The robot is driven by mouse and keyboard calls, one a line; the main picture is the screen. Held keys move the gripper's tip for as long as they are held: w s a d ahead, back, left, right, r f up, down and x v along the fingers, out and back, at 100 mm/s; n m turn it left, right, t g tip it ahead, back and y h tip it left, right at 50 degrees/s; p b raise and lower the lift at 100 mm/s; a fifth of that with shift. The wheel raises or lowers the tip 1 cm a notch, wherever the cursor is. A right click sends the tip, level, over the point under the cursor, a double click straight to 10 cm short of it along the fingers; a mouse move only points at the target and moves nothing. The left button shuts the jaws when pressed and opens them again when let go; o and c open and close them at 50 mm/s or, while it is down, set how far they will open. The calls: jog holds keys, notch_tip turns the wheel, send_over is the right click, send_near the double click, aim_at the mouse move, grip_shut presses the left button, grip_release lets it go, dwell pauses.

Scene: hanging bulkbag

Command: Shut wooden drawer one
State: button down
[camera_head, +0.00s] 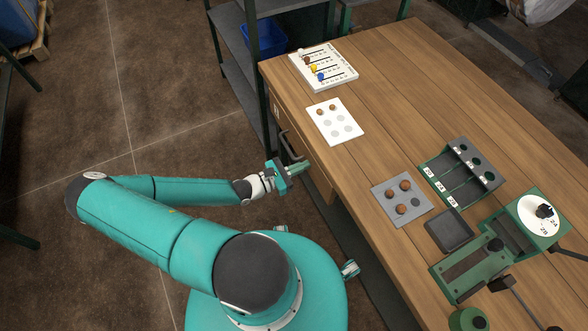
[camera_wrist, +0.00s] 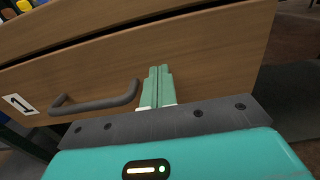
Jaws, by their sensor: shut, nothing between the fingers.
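Wooden drawer one (camera_wrist: 215,60) shows its front panel in the wrist view, with a white label (camera_wrist: 17,104) reading "1" at its left. Its dark bar handle (camera_wrist: 95,104) is left of my fingers. A dark gap runs along the panel's top edge; I cannot tell how far out the drawer stands. My gripper (camera_wrist: 158,70) is shut and empty, its fingertips at the panel right of the handle; I cannot tell if they touch. In the head view my gripper (camera_head: 300,167) is beside the bench's left side, near the handle (camera_head: 291,148).
A dark shelf rack (camera_head: 235,75) stands behind.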

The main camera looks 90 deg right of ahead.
jog(key=shift+x, duration=1.25)
jog(key=shift+s+r, duration=0.1)
jog(key=shift+s, duration=0.1)
jog(key=v, duration=1.4)
jog(key=shift+w, duration=0.35)
jog(key=shift+a, duration=0.1)
